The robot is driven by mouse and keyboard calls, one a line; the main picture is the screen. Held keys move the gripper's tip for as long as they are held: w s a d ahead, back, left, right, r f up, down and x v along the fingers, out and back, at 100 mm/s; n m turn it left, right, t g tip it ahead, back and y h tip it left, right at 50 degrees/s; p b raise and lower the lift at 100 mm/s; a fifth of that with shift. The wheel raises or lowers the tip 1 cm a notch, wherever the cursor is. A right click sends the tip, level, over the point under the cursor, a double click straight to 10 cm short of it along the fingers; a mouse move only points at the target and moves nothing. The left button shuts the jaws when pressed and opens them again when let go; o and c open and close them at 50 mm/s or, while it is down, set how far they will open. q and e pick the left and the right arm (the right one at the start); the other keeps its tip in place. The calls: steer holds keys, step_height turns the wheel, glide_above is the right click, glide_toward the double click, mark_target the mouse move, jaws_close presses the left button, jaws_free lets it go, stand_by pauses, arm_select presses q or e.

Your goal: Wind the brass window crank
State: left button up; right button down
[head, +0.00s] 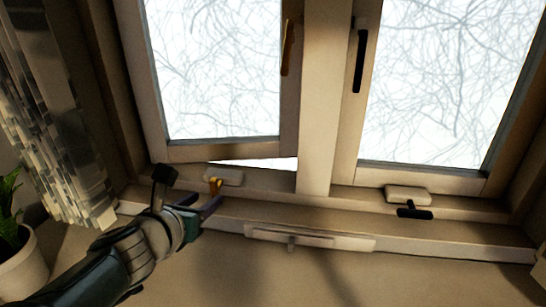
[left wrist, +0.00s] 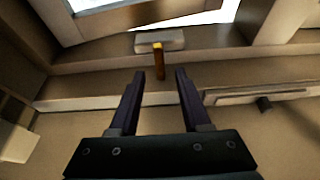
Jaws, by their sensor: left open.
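The brass crank (head: 215,184) sticks out from a pale housing (head: 224,175) on the sill under the left window. In the left wrist view the brass crank (left wrist: 158,60) stands just beyond the fingertips, in line with the gap between them. My left gripper (head: 205,204) is open and empty, close in front of the crank; it also shows in the left wrist view (left wrist: 154,80). My right gripper is out of view.
A black crank (head: 415,213) on a second housing (head: 408,194) sits under the right window. A pale slotted bar with a small knob (head: 310,237) runs along the sill front. A patterned curtain (head: 60,130) and a potted plant (head: 18,255) are at the left.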

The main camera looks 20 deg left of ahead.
arm_select(q)
steer(key=p+v, duration=0.1)
steer(key=v, duration=0.2)
steer(key=shift+s+r, duration=0.1)
steer(key=shift+s, duration=0.2)
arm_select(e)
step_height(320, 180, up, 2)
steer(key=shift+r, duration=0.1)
arm_select(q)
steer(key=s+d+r+m+g+h, duration=0.1)
steer(key=s+d+r+m+h, duration=0.2)
steer(key=m, duration=0.8)
steer(key=s+d+r+m+g+h, duration=0.15)
steer(key=d+m+h, duration=0.3)
steer(key=m, duration=0.75)
steer(key=s+d+r+m+g+y, duration=0.15)
steer(key=s+m+g, duration=0.25)
steer(key=s+m, duration=0.55)
steer(key=s+d+r+m+g+y, duration=0.1)
steer(key=s+d+m+g+y, duration=0.15)
steer(key=s+m, duration=0.7)
step_height(320, 180, up, 38)
steer(key=n+p, duration=0.1)
steer(key=p, duration=3.7)
steer(key=shift+s+f, duration=0.25)
steer(key=shift+s, duration=0.1)
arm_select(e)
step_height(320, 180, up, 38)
